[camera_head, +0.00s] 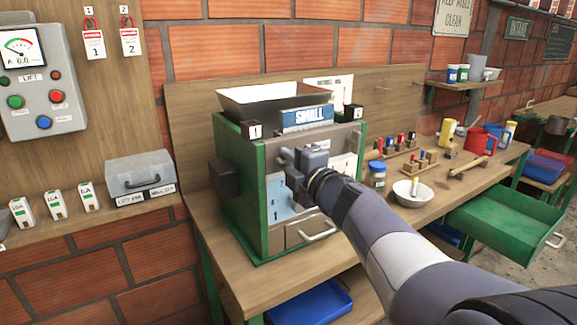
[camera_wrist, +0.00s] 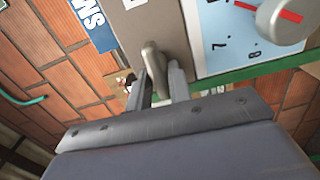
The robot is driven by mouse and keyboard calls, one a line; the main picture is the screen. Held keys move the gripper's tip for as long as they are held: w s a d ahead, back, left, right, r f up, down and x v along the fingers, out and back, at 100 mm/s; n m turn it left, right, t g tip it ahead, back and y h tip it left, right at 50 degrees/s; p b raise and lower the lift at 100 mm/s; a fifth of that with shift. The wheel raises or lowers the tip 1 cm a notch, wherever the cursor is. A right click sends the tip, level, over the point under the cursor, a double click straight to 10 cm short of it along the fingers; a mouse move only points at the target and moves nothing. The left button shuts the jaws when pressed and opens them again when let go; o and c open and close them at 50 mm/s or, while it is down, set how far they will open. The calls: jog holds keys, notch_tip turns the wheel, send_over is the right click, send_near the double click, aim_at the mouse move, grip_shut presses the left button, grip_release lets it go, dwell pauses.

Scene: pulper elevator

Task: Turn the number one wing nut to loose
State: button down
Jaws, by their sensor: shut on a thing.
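The pulper is a green and grey machine (camera_head: 252,190) with a "SMALL" sign (camera_head: 306,117) and a black number 1 tag (camera_head: 255,131) at its upper left corner. My gripper (camera_head: 288,160) is at the upper left of its front face. In the wrist view, the grey-tan wing nut (camera_wrist: 152,58) sticks out from the grey front plate, between the two fingers of my gripper (camera_wrist: 160,85). The fingers are shut on it. In the head view my gripper and arm hide most of the nut and part of the front.
A pale blue dial panel (camera_wrist: 232,45) with a red-marked round knob (camera_wrist: 284,18) is beside the nut. A drawer with a handle (camera_head: 318,231) is below. A jar (camera_head: 377,174) and a white bowl (camera_head: 413,193) stand on the bench to the right.

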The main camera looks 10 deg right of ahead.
dwell(0.3)
jog(key=c, duration=1.3)
grip_release()
jog(key=v, duration=1.1)
jog(key=shift+p, duration=0.45)
jog(key=shift+w, duration=0.15)
jog(key=b+x, duration=0.1)
jog(key=x, duration=0.9)
jog(key=shift+w+a, duration=0.15)
jog(key=shift+w, duration=0.2)
